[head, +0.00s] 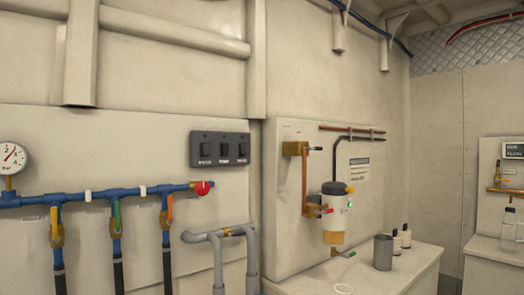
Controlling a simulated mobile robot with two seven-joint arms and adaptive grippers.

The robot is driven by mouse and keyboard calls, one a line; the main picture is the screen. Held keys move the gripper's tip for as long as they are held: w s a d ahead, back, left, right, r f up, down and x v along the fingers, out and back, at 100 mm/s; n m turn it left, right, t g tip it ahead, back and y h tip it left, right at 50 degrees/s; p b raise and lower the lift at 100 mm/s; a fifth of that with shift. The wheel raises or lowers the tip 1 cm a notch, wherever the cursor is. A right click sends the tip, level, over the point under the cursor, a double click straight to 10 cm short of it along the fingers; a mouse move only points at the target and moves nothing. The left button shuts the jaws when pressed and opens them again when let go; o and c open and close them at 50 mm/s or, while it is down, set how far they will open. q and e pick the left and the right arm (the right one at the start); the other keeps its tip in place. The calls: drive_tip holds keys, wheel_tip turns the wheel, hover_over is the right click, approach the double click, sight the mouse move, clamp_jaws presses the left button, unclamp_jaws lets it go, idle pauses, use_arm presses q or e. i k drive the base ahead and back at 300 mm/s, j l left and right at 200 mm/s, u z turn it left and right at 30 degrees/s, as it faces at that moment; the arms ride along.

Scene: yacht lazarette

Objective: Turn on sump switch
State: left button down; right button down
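A dark switch panel (220,149) is fixed to the left wall panel, above the grey pipes. It carries three rocker switches side by side: a left one (205,150), a middle one (225,150) and a right one (243,150). Each has a small label beneath it, too small to read, so I cannot tell which is the sump switch. The switch positions are also too small to tell. Neither of my grippers is in view.
Blue pipes (100,197) with valves and a red cap (203,188) run below and left of the panel. Grey pipes (220,237) bend below it. Right are a pump-like unit (335,208), a grey canister (383,252) and small bottles (406,235) on a white counter (400,272).

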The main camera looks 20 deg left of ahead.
sight(225, 148)
drive_tip(key=i+l+z, duration=0.25)
drive_tip(key=i+l, duration=0.35)
drive_tip(key=i, duration=0.2)
